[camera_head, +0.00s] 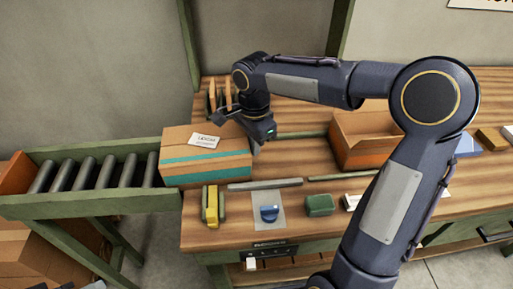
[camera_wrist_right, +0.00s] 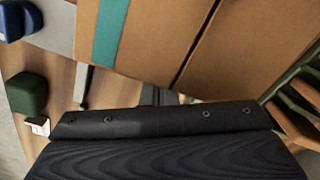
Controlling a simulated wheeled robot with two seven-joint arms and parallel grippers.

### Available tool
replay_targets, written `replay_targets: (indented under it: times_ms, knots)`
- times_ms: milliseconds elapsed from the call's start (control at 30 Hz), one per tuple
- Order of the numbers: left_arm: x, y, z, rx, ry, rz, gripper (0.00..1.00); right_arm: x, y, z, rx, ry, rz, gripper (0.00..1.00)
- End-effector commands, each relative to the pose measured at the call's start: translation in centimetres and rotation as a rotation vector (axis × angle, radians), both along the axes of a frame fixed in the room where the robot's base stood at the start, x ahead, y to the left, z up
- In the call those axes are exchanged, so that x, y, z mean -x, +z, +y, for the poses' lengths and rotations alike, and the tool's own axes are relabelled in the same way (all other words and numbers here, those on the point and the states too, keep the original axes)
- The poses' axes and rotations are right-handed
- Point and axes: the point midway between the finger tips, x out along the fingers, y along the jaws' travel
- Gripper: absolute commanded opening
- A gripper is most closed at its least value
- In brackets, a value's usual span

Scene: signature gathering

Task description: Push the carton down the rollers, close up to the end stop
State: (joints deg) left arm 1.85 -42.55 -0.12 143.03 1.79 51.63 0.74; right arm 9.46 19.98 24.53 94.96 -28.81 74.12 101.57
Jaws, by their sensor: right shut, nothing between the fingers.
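The brown carton (camera_head: 205,168) with a teal stripe and a white label stands at the left end of the workbench, where the roller track begins. The rollers (camera_head: 104,172) run left from it, bare, to an orange end stop (camera_head: 15,176) at the far left. My right gripper (camera_head: 257,147) is shut and empty at the carton's right side; I cannot tell whether it touches. In the right wrist view the carton (camera_wrist_right: 150,45) fills the top, close beyond my dark gripper. My left gripper is not in view.
Green side rails (camera_head: 85,203) edge the rollers. On the wooden bench are an open orange-brown box (camera_head: 345,150), a yellow object (camera_head: 211,205), a blue stamp (camera_head: 269,213) on paper and a green block (camera_head: 320,204). Other cartons (camera_head: 45,250) lie below the track.

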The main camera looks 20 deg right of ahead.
Motion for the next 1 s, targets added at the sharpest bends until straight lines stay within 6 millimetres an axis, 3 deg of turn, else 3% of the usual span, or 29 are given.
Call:
replay_targets:
  times_ms: [500, 1000]
  knots:
    - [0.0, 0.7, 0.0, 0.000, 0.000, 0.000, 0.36, -1.6, 0.0, 5.3, -0.002, 0.002, 0.000, 0.00]
    - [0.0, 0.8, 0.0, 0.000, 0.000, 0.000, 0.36, -1.9, 0.0, 6.2, -0.002, 0.004, 0.000, 0.00]
